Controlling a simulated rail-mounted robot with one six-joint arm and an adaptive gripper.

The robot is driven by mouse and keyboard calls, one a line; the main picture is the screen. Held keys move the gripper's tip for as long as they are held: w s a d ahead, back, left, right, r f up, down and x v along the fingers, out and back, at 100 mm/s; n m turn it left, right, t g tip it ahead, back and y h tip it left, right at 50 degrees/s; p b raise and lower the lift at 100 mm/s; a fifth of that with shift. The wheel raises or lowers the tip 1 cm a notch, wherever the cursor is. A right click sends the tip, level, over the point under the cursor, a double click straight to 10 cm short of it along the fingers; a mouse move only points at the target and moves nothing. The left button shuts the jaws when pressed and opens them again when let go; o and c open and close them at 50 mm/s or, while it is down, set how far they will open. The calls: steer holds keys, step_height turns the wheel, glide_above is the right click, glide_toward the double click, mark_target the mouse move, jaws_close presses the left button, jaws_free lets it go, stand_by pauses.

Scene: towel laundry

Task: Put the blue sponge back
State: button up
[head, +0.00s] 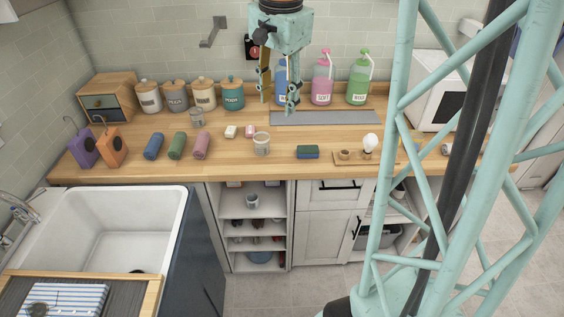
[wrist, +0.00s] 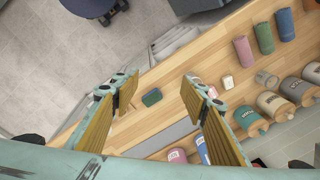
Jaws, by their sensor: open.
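The blue sponge (head: 307,152) lies flat on the wooden counter (head: 340,170), near its front edge, with a greenish top and blue side. In the wrist view the sponge (wrist: 151,97) shows as a small dark green block between and beyond my fingers. My gripper (head: 278,105) is open and empty, above the back of the counter by the left end of a grey strip (head: 325,118). It is behind and to the left of the sponge, not touching it. In the wrist view my gripper (wrist: 158,82) has both fingers spread wide.
Pump bottles, including a pink one (head: 322,78) and a green one (head: 358,78), stand behind the strip. Lidded jars (head: 205,95) and rolled towels (head: 176,146) are to the left. A glass (head: 261,144) and a wooden holder (head: 345,156) flank the sponge. The sink (head: 120,225) is front left.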

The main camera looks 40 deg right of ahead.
steer(key=s+a+r+n+t, duration=0.1)
steer(key=s+a+r+n, duration=0.7)
steer(key=s+a, duration=0.5)
steer(key=s+a+n, duration=0.3)
steer(key=s, duration=0.5)
steer(key=s+a+n+t, duration=0.1)
steer(key=s+a+n, duration=0.2)
steer(key=s, duration=0.5)
steer(key=shift+a+r+n+t+y, duration=0.3)
steer(key=shift+r+n, duration=0.1)
steer(key=shift+n, duration=0.2)
steer(key=shift+d, duration=0.1)
steer(key=shift+f, duration=0.1)
step_height(320, 180, down, 6)
steer(key=b, duration=0.6)
steer(key=shift+r, duration=0.2)
